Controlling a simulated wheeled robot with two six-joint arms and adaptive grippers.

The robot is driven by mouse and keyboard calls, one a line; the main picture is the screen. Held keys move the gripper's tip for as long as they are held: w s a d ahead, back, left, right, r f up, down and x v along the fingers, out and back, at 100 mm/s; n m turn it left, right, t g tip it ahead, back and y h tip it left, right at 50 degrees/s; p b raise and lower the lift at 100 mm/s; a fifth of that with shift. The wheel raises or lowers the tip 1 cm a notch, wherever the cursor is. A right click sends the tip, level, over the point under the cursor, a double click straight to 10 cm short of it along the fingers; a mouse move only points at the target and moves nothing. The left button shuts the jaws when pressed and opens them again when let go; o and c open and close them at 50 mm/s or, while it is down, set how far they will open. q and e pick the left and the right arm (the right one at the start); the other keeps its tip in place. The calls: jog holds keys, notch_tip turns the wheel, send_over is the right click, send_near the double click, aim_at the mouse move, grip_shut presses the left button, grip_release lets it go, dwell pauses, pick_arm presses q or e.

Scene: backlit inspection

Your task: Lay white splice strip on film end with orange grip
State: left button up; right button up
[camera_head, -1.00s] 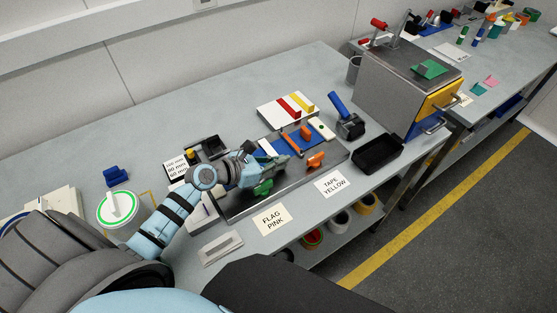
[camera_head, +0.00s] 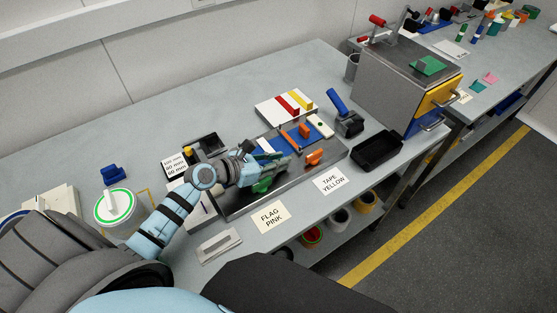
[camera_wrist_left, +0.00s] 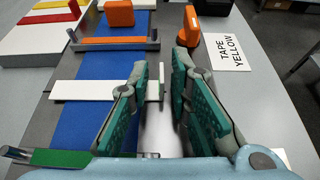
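A white strip (camera_wrist_left: 75,90) lies crosswise over the blue film (camera_wrist_left: 93,68) in the left wrist view, its right end showing between my fingers. My left gripper (camera_wrist_left: 160,95) is open, with a clear gap between its teal finger pads. It also shows in the head view (camera_head: 286,167), over the grey fixture. An orange grip (camera_wrist_left: 120,13) stands on the far part of the film, beyond an orange crossbar (camera_wrist_left: 105,43). A second orange block (camera_wrist_left: 191,25) stands to the right, outside the film. Whether the strip touches the film is unclear. My right gripper is not in view.
A green bar (camera_wrist_left: 60,158) crosses the fixture's near end. Cards reading TAPE YELLOW (camera_head: 331,180) and FLAG PINK (camera_head: 269,216) lie in front. A black tray (camera_head: 377,152) sits to the right, a blue-handled tool (camera_head: 346,116) behind it.

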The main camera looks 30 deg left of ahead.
pick_arm(q)
jog(key=shift+s+f, duration=0.1)
jog(key=shift+s+a, duration=0.15)
jog(key=shift+s, duration=0.05)
jog(key=v, duration=0.7)
jog(key=shift+a, duration=0.1)
jog(key=shift+s+a+r, duration=0.1)
jog(key=shift+s+r, duration=0.15)
jog(key=shift+r, duration=0.05)
jog(key=shift+w+f, duration=0.1)
jog(key=shift+w, duration=0.15)
jog(key=shift+s, duration=0.1)
